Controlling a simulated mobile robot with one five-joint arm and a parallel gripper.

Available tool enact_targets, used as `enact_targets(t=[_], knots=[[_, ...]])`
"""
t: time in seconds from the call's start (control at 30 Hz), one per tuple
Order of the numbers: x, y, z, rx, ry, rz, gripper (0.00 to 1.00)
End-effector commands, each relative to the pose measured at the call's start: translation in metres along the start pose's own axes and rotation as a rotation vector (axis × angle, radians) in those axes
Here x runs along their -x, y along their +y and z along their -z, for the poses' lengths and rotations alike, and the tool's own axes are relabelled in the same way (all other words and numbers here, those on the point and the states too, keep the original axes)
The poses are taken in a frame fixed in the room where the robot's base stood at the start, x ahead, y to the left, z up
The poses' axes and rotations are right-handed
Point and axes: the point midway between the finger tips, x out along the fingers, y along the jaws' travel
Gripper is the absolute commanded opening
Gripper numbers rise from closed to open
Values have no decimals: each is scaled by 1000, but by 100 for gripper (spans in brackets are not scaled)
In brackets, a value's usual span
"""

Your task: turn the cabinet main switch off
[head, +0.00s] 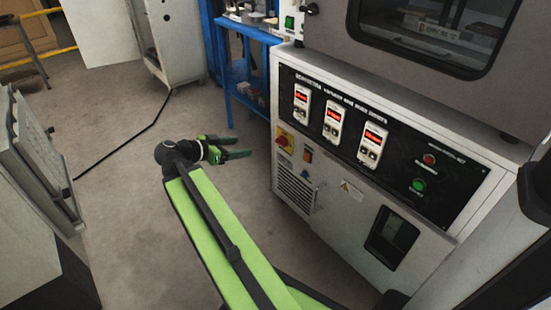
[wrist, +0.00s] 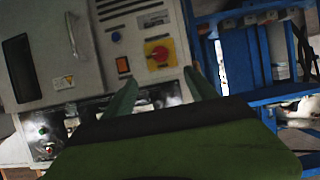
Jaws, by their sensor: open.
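The cabinet (head: 345,200) stands right of centre in the head view, a pale machine with a black control panel. In the wrist view the main switch (wrist: 159,54) shows above and between the fingers, with the picture turned. My gripper (head: 240,150) is open and empty, left of the switch and apart from it. Its green fingers also show in the wrist view (wrist: 165,95). The exact angle of the knob is too small to tell.
An orange rocker switch (head: 307,155) sits right of the main switch. A blue shelf frame (head: 243,75) stands behind, left of the cabinet. Another grey cabinet (head: 40,160) is at the left. A black cable (head: 125,135) crosses the otherwise open floor.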

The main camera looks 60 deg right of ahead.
Motion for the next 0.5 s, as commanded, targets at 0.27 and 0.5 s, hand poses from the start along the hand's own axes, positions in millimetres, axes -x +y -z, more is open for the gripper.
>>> enact_targets(t=[0.27, 0.5], knots=[[-16, 0, 0, -8, 4, -4, 66], [-75, 0, -3, -8, 4, -6, 66]])
